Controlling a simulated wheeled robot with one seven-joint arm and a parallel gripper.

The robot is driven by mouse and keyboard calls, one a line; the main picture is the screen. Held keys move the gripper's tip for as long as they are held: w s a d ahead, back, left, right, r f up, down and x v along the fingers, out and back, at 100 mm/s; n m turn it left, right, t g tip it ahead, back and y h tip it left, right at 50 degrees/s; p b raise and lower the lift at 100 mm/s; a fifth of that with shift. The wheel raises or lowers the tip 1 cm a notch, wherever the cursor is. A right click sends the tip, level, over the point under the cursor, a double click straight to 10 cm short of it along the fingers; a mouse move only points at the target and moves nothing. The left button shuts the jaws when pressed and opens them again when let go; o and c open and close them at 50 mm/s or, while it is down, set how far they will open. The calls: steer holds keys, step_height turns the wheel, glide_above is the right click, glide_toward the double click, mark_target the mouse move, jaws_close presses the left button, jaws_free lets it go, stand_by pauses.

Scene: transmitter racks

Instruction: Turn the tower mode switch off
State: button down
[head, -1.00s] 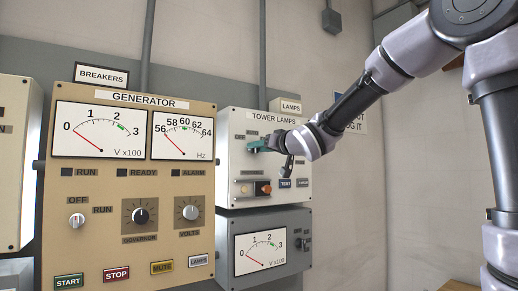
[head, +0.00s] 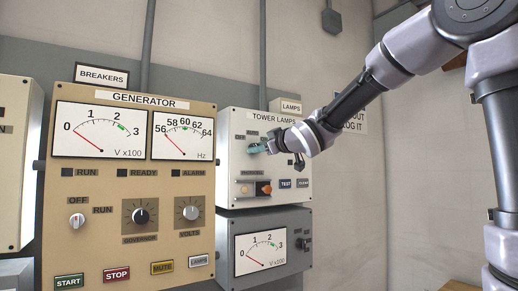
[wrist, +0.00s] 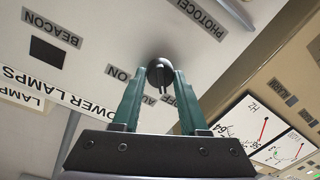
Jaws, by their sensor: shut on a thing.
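The tower lamps panel (head: 233,190) is a pale box on the wall, right of the tan generator panel. Its mode switch is a dark round knob (wrist: 160,68), seen in the wrist view with ON, AUTO and OFF labels around it. My gripper (wrist: 162,78) has its two teal fingers on either side of this knob and is shut on it. In the head view my gripper (head: 259,148) reaches the panel's upper left and hides the knob. The knob's exact setting is hard to tell, as the fingers partly cover the labels.
An orange-lit control (head: 265,188) and the TEST button (head: 286,184) sit lower on the same panel. The generator panel (head: 108,190) with its meters and knobs stands close at left. A grey meter box (head: 222,240) is below.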

steer(key=shift+n, duration=0.9)
steer(key=shift+c, duration=2.2)
jaws_free()
steer(key=shift+s, duration=0.1)
steer(key=v, duration=1)
steer(key=shift+s, duration=0.35)
steer(key=shift+d, duration=0.2)
